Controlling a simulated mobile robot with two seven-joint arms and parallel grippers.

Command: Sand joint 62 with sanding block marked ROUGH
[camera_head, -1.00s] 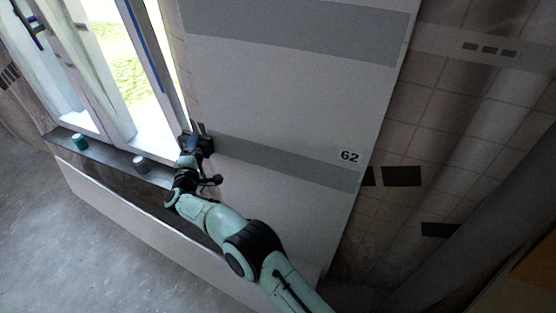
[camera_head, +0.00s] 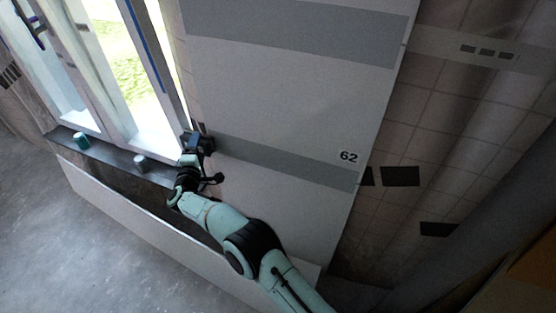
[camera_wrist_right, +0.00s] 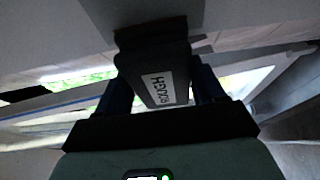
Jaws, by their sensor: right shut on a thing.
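Joint 62 is the grey band (camera_head: 280,162) across the light panel, with the label 62 (camera_head: 348,156) near its right end. My right gripper (camera_wrist_right: 152,98) is shut on a dark sanding block (camera_wrist_right: 152,62), whose white label reads ROUGH, upside down in the right wrist view. In the head view the right gripper (camera_head: 197,145) holds the block at the left end of the grey band. The block's far face is against or very close to the panel; exact contact is hard to tell. My left gripper is not in view.
A window (camera_head: 112,70) stands left of the panel. Its dark sill (camera_head: 105,150) bears a teal cup (camera_head: 81,141) and a grey-white cup (camera_head: 140,163). A low white board (camera_head: 140,225) runs below. Another grey band (camera_head: 300,30) crosses the panel higher up. Tiled wall lies right.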

